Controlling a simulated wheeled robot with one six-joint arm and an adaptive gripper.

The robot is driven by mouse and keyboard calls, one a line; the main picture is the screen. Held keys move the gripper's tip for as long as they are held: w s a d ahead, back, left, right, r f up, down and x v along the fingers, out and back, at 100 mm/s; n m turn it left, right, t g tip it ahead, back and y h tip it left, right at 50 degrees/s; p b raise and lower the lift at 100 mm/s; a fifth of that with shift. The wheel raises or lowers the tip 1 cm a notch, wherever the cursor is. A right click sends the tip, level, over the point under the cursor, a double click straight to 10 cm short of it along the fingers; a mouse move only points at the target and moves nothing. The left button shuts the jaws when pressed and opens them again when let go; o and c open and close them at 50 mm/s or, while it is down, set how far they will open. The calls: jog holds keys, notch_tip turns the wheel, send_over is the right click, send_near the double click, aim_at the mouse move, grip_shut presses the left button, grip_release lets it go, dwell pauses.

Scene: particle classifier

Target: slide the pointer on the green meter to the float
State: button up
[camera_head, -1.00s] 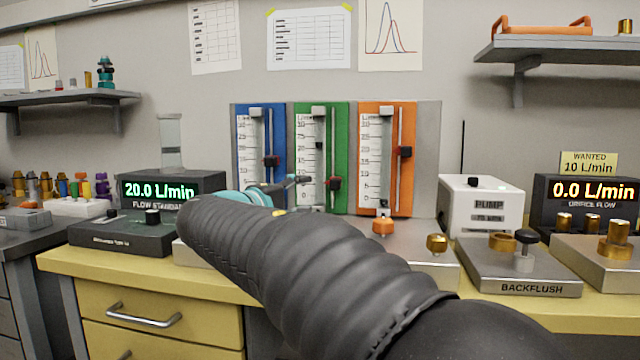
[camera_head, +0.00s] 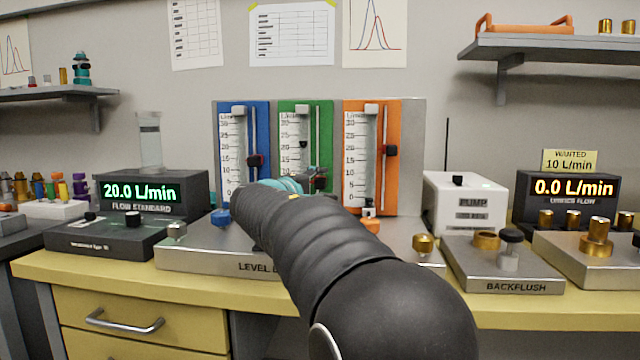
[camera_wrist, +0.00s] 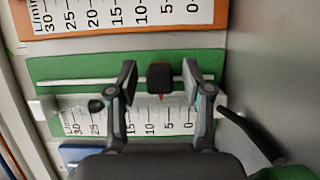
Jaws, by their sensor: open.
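The green meter (camera_head: 326,130) stands between a blue and an orange one; it also fills the middle of the wrist view (camera_wrist: 60,68). Its pointer, a black block with a red tip (camera_wrist: 160,78), sits on the white rail between the 5 and 10 marks. The black float (camera_wrist: 96,105) is in the tube farther up the scale, around 20 to 25; it also shows in the head view (camera_head: 303,144). My gripper (camera_wrist: 160,70) is open, one finger on each side of the pointer, with visible gaps. In the head view my gripper (camera_head: 316,180) largely hides the pointer.
The blue meter (camera_head: 262,125) and orange meter (camera_head: 391,118) are close on either side, each with its own pointer. A level bench unit with knobs (camera_head: 200,255) lies below. A white pump box (camera_head: 464,205) stands to the right.

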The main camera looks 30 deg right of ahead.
jog(key=shift+w+d, duration=0.2)
jog(key=shift+d, duration=0.05)
grip_shut()
notch_tip(320, 180, up, 10)
jog(key=p, duration=0.5)
jog(key=shift+f, duration=0.2)
grip_release()
